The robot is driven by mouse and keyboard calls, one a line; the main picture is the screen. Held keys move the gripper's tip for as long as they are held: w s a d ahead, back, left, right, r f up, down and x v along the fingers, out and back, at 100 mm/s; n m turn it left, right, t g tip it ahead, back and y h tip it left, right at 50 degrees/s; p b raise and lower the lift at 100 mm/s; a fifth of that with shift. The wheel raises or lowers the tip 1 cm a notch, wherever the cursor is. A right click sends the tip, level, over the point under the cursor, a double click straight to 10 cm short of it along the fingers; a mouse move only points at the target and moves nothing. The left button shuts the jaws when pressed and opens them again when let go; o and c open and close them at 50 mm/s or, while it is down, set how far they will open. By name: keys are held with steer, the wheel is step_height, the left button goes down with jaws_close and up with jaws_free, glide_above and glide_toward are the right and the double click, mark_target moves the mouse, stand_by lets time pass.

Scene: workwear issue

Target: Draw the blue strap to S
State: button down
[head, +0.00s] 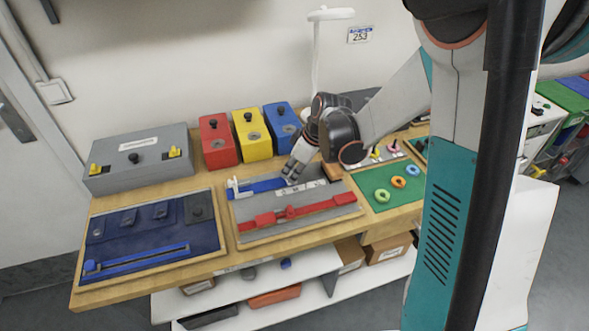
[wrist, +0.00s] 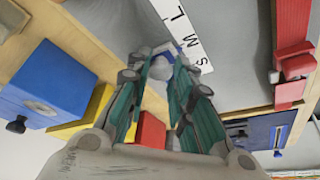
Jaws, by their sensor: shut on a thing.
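The blue strap (head: 266,185) lies along the upper part of a grey board (head: 270,228), with a white fitting (head: 234,187) at its left end. My gripper (head: 290,177) is at the strap's right end and shut on it. In the wrist view my gripper (wrist: 165,70) closes around a pale rounded piece, with a bit of blue (wrist: 163,48) just beyond; the fingers hide most of it. A white size strip (wrist: 190,38) bears L, M and S. The fingertips are beside the strip, near S and M. The strip also shows in the head view (head: 302,188).
A red strap (head: 290,212) runs across the same board below the size strip. A dark blue panel (head: 150,235) lies to the left, a green board with rings (head: 390,185) to the right. Red (head: 218,141), yellow (head: 252,134) and blue (head: 282,126) boxes stand behind.

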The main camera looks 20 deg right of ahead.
mark_target(275, 182)
steer(key=a, duration=0.3)
steer(key=shift+a, duration=0.3)
steer(key=c, duration=1.4)
jaws_free()
steer(key=shift+a, duration=0.1)
steer(key=shift+o, duration=0.2)
steer(key=shift+r, duration=0.1)
steer(key=v, duration=1.2)
